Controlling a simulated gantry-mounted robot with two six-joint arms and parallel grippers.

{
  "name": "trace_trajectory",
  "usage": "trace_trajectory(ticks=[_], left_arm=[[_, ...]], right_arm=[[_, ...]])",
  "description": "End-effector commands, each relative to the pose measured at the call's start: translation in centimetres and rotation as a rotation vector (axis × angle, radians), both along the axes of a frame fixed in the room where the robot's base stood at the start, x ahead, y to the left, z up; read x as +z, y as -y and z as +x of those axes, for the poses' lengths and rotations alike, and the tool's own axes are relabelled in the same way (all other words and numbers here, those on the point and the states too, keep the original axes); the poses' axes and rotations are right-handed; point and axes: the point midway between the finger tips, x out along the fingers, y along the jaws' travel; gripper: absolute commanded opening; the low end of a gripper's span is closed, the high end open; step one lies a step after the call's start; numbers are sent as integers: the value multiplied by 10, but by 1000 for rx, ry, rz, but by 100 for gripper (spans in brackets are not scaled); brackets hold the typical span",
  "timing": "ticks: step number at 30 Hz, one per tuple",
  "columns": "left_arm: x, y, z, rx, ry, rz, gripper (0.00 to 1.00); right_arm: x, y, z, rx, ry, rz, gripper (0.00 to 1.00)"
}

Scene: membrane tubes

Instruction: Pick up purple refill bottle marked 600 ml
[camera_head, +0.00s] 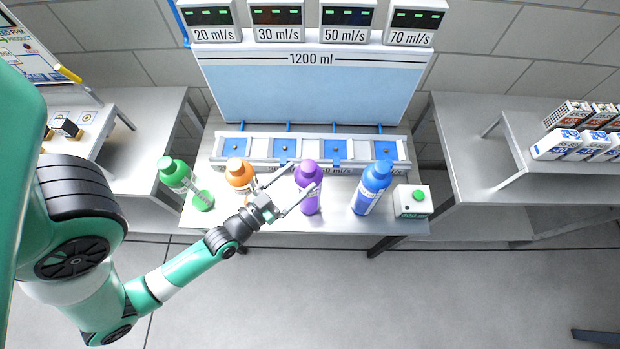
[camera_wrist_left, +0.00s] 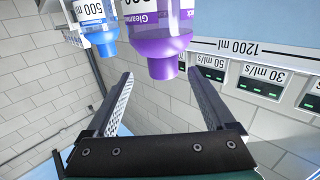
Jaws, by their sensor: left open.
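The purple bottle (camera_head: 307,196) stands upright on the bench, between the orange bottle (camera_head: 239,174) and the blue bottle (camera_head: 371,188). My left gripper (camera_head: 305,177) is open and empty, with its fingers reaching toward the purple bottle from the left and overlapping it in the head view. In the left wrist view, the purple bottle (camera_wrist_left: 160,45) shows upside down, in line with the gap between the open fingers (camera_wrist_left: 160,74). Whether they touch it is unclear. Its label shows partly; no 600 ml mark is readable. My right gripper is out of view.
A green-capped bottle (camera_head: 184,182) stands at the bench's left. A box with a green button (camera_head: 413,201) is right of the blue bottle. A dispenser with a 1200 ml tank (camera_head: 310,93) stands behind. The blue bottle also shows in the wrist view (camera_wrist_left: 96,38).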

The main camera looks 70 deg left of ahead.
Motion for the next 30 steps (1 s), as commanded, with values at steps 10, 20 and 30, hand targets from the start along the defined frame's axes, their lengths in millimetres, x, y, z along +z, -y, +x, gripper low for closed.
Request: trace_trajectory(ticks=[10, 20, 30], left_arm=[[-1, -13, 26, -1, 0, 1, 88], [-4, -33, 57, -1, 5, 2, 88], [-5, -39, 70, -1, 0, 1, 88]], right_arm=[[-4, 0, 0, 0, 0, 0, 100], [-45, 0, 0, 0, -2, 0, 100], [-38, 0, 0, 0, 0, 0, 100]])
